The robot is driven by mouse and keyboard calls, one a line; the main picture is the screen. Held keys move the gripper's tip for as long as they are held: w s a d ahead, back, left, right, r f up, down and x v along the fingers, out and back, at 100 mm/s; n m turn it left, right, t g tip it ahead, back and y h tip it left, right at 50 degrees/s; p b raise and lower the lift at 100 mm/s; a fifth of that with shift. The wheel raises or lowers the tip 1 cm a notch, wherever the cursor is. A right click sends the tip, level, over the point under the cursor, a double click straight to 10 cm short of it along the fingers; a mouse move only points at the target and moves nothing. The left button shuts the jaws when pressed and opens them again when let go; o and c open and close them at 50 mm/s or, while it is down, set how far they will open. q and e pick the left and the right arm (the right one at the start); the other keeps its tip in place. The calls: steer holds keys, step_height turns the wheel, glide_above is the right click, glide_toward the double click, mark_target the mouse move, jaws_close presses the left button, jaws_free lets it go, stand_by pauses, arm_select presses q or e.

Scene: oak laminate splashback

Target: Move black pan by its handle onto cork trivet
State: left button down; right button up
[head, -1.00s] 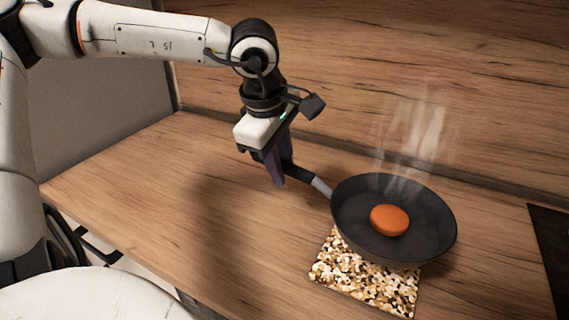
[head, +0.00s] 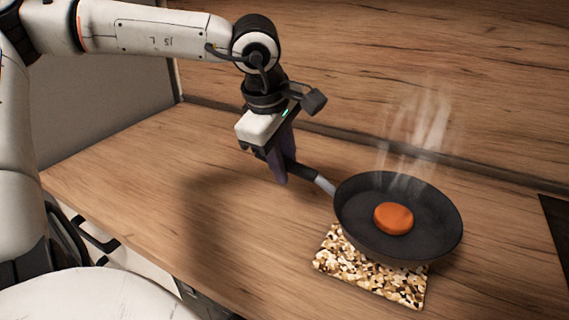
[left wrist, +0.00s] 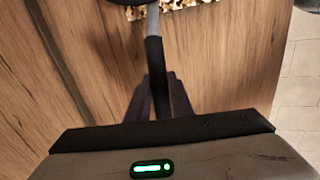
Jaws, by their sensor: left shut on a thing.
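The black pan (head: 358,222) is in the right half of the head view, with an orange round piece (head: 393,218) in it and steam above. My left gripper (head: 281,172) is shut on the pan's dark handle, which joins the pan by a grey neck. In the left wrist view the handle (left wrist: 155,75) runs up from between my left fingers (left wrist: 160,100). The speckled cork trivet (head: 368,277) lies on the counter. The pan overlaps the trivet's far part in the head view; I cannot tell whether they touch. My right gripper is not in view.
The wooden counter (head: 150,200) is clear to the left of the pan. A wooden splashback (head: 350,60) rises behind it. A dark flat panel (head: 555,235) is at the right edge. The counter's front edge runs along the lower left.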

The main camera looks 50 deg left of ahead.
arm_select(q)
steer(key=shift+w+f+b, duration=0.1)
steer(key=shift+f+b, duration=0.4)
steer(key=shift+f, duration=0.1)
step_height(320, 180, down, 3)
steer(key=shift+r+b, duration=0.2)
steer(key=shift+b, duration=1.05)
steer(key=shift+f+b, duration=0.25)
steer(key=shift+b, duration=0.05)
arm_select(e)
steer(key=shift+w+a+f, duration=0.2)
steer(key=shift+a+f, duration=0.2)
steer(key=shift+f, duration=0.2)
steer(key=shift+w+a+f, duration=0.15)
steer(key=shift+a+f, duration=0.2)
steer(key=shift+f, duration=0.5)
arm_select(q)
steer(key=shift+f+b, duration=0.55)
steer(key=shift+b, duration=0.25)
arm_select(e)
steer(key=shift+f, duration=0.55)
